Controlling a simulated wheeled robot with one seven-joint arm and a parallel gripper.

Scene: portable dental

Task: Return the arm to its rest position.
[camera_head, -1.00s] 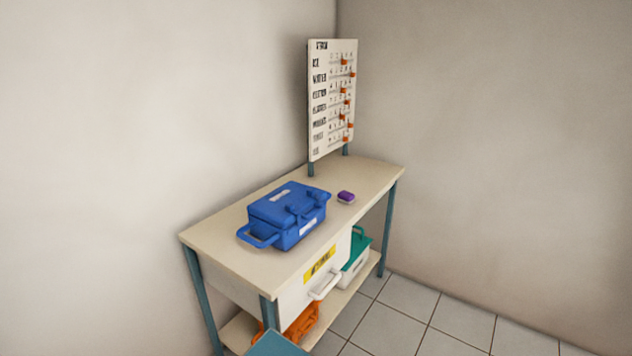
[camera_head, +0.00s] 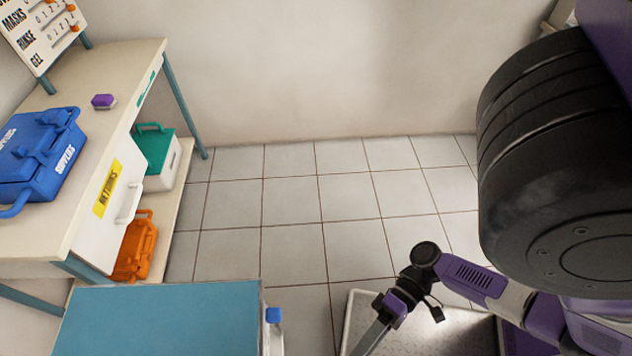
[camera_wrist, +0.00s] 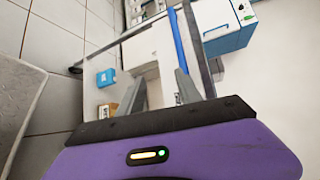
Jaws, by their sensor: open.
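My arm reaches in from the right in the head view, and my gripper (camera_head: 374,337) is low at the bottom edge, partly cut off by the frame. In the wrist view my gripper (camera_wrist: 158,92) is open, with its two grey fingers apart and nothing seen held between them. A pale box-like surface lies beyond the fingers. The arm is bent, with its forearm beside a grey speckled tray-like surface (camera_head: 430,325).
A blue-topped surface (camera_head: 160,320) is left of my gripper. The workbench (camera_head: 95,75) at the left holds a blue case (camera_head: 40,155) and a purple block (camera_head: 103,101). A teal-lidded box (camera_head: 157,155) and orange case (camera_head: 135,245) sit below. Tiled floor (camera_head: 290,205) is clear mid-view.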

